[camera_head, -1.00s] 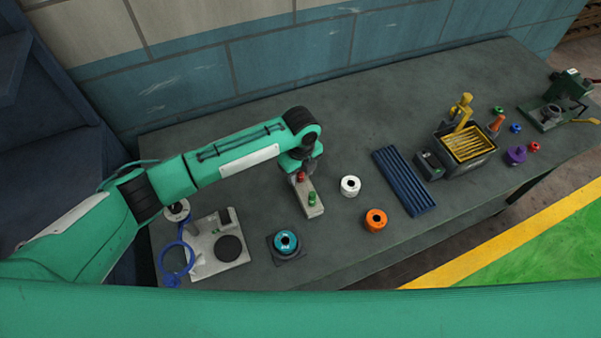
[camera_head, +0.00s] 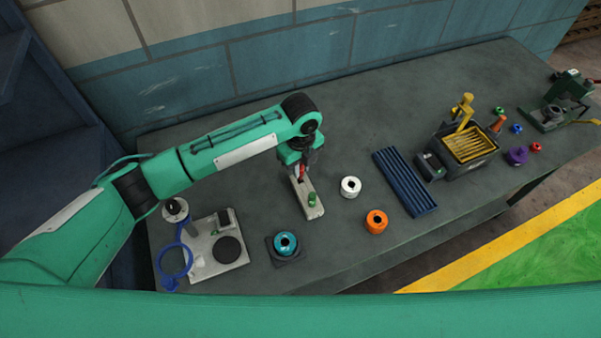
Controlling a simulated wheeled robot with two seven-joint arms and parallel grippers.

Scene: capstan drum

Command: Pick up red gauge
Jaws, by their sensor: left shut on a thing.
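The red gauge (camera_head: 302,173) is a small red piece at the far end of a narrow light-grey block. My left gripper (camera_head: 301,167) points down over that end of the block and is shut on the red gauge. The gripper partly hides the gauge, and I cannot tell whether its lower end is clear of the block. A green gauge (camera_head: 312,199) stands upright at the near end of the same block (camera_head: 306,211). My right gripper is not in view.
A white spool (camera_head: 350,187) and an orange spool (camera_head: 376,221) stand right of the block. A teal spool (camera_head: 286,243) sits on a dark base in front. A grey plate (camera_head: 198,262) lies left, a blue ribbed tray (camera_head: 405,182) right. The table behind is clear.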

